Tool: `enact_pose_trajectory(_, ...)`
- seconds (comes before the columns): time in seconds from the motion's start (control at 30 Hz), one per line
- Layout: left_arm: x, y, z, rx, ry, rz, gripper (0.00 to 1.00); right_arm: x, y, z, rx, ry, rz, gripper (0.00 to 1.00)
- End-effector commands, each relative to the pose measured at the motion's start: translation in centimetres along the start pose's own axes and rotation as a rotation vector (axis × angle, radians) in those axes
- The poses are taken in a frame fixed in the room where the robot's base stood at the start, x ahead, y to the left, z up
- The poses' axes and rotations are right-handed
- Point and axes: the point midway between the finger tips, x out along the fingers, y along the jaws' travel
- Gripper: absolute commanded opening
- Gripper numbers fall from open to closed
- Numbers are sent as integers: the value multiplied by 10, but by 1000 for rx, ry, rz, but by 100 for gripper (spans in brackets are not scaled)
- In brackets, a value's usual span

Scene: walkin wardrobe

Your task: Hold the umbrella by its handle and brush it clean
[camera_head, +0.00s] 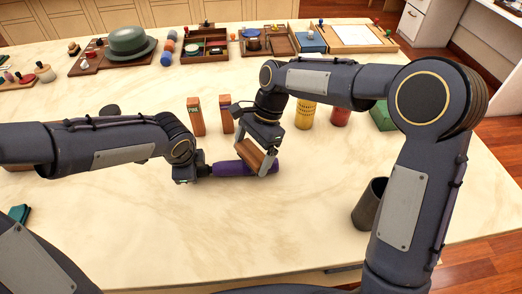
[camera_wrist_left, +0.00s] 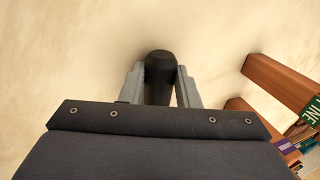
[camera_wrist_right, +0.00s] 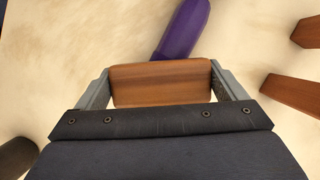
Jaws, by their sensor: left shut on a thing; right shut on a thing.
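The purple umbrella (camera_head: 226,169) lies roughly level, low over the table, its furled cloth pointing right in the head view. My left gripper (camera_head: 203,171) is shut on its dark handle, which shows between the fingers in the left wrist view (camera_wrist_left: 160,82). My right gripper (camera_head: 252,160) is shut on a wooden brush (camera_wrist_right: 162,83). The brush is across the purple cloth in the head view, near its right part. In the right wrist view the umbrella (camera_wrist_right: 186,28) extends from behind the brush. The bristles are hidden, so I cannot tell whether they touch the cloth.
Two wooden blocks (camera_head: 196,116) stand just behind the umbrella. A yellow container (camera_head: 304,114) and a red one (camera_head: 340,116) stand behind my right arm. A dark cup (camera_head: 369,205) stands at the front right. Trays and a green hat (camera_head: 127,42) line the back. The front middle is clear.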

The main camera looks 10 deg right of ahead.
Motion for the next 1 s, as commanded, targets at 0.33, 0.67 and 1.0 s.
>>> enact_pose_trajectory(0.33,0,0,-1,1,2,-1,0,7,-11,17,3,0,1,72)
enact_pose_trajectory(0.67,0,0,-1,0,1,-1,0,-3,5,-8,3,1,0,72)
enact_pose_trajectory(1.0,0,0,0,0,1,-1,0,-13,21,-32,3,1,1,72)
